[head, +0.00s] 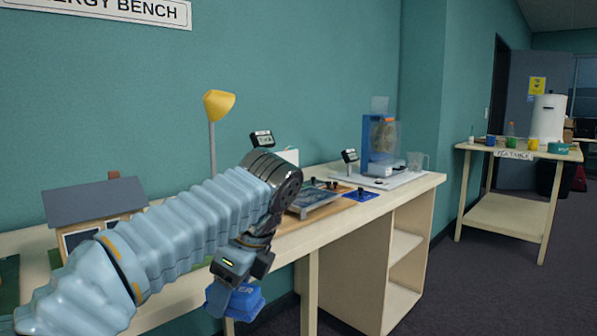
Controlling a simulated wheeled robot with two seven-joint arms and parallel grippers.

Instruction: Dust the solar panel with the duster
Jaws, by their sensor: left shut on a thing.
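My left arm reaches in from the left across the front of the bench. My left gripper (237,281) points down and is shut on a blue duster (246,303) with pale lettering. The duster hangs in front of the bench's front edge, below the height of its top. The flat dark solar panel (318,197) lies on a wooden base on the bench, to the right of and beyond my wrist. My wrist hides its left part. The duster is apart from the panel. My right gripper is out of view.
A yellow lamp (219,104) and a model house (88,212) stand on the bench (428,182). Small displays, a blue mat (360,194) and a clear-cased machine (381,140) are farther right. A side table (467,147) holds coloured cups. Dark floor lies clear between them.

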